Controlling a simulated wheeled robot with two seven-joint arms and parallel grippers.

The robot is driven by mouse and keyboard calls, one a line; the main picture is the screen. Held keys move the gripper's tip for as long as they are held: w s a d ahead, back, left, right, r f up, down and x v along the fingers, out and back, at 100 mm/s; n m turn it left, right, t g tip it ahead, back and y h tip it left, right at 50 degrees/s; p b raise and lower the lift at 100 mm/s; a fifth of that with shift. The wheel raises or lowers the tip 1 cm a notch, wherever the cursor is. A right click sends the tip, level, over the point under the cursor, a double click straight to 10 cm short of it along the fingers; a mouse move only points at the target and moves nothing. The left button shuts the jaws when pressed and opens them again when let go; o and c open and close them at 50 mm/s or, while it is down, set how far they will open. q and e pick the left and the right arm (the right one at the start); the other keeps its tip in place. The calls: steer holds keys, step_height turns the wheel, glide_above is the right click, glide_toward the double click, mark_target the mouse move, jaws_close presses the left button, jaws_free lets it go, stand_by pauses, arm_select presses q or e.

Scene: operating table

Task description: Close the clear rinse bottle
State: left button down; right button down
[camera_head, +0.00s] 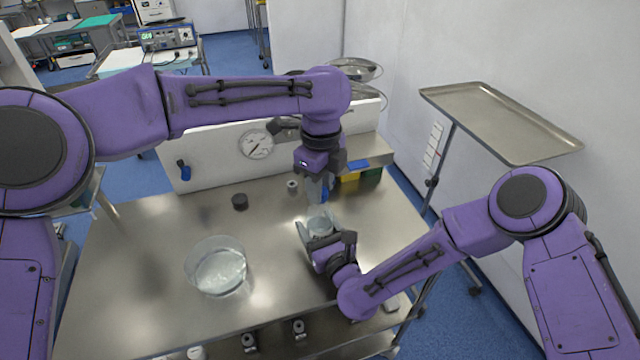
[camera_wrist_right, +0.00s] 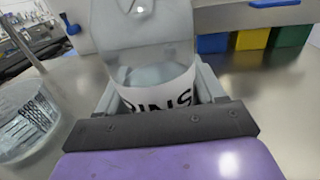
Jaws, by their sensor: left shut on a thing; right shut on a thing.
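The clear rinse bottle (camera_head: 319,224) stands low over the steel table, between the jaws of my right gripper (camera_head: 322,238). In the right wrist view, the bottle (camera_wrist_right: 150,72) is see-through, with liquid inside and a white label reading "RINS" in dark letters. My right gripper is shut around its body. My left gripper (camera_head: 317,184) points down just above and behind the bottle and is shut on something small. What it holds is hidden, and I cannot tell whether it touches the bottle. The bottle's mouth is not clear to see.
A glass bowl of clear liquid (camera_head: 217,268) stands left of the bottle. A dark round piece (camera_head: 240,201) and a small grey piece (camera_head: 292,185) lie farther back on the table. Yellow (camera_head: 349,177) and green (camera_head: 372,173) bins stand behind. The table's left part is clear.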

arm_select(q)
steer(key=c, duration=0.8)
jaws_free()
steer(key=shift+s+d, duration=0.1)
steer(key=shift+o, duration=0.2)
step_height(320, 180, up, 12)
steer(key=shift+s, duration=0.2)
steer(key=shift+w, duration=0.1)
arm_select(e)
steer(key=shift+c, duration=0.2)
jaws_free()
steer(key=shift+w, duration=0.1)
